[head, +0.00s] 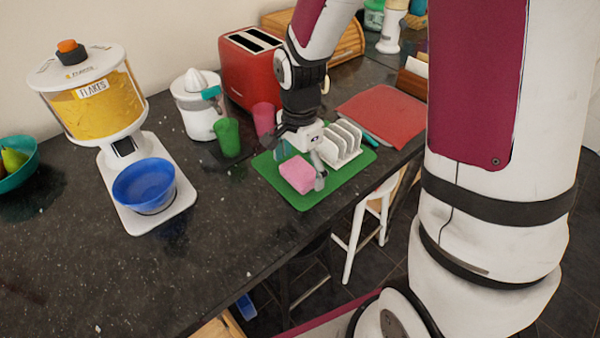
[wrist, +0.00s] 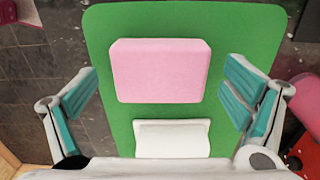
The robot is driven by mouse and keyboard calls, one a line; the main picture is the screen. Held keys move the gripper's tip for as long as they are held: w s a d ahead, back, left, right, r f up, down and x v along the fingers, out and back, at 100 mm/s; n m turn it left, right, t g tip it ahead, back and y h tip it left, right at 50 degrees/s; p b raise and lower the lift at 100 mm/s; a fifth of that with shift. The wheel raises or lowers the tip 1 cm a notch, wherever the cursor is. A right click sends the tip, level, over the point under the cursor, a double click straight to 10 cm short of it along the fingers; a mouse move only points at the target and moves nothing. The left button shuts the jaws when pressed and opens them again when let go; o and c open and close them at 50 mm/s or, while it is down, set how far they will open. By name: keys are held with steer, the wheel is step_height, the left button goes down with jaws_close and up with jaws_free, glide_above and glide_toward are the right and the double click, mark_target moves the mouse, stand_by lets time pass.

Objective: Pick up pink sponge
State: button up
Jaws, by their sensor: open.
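The pink sponge (head: 297,174) lies on a green mat (head: 318,197) near the counter's front edge in the head view. In the wrist view the sponge (wrist: 160,70) is a pink block on the green mat (wrist: 233,35), a little beyond the fingers and centred between their lines. My gripper (head: 301,167) is above the mat at the sponge. In the wrist view my gripper (wrist: 160,100) is wide open and empty, with one teal-padded finger on each side. I cannot tell the exact height above the sponge.
A white toast rack (head: 342,143) stands on the mat just behind my gripper; its white end (wrist: 172,138) shows near the palm. A green cup (head: 228,138) and pink cup (head: 264,119) stand left. The counter's front left (head: 150,275) is clear.

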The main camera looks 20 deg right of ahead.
mark_target(303, 171)
steer(key=shift+f, duration=0.3)
steer(key=c, duration=0.8)
steer(key=shift+r, duration=0.5)
steer(key=r, duration=0.2)
steer(key=shift+s+d+r, duration=0.2)
steer(key=shift+s+r, duration=0.1)
steer(key=shift+r, duration=0.1)
steer(key=s+d+p, duration=0.3)
steer(key=s+p, duration=0.1)
steer(key=s, duration=0.3)
steer(key=s+d+r+p, duration=0.1)
steer(key=s+d+p, duration=0.2)
steer(key=s, duration=0.3)
steer(key=shift+s+d+r+p, duration=0.2)
steer(key=shift+s+d+p, duration=0.05)
steer(key=shift+s+p, duration=0.15)
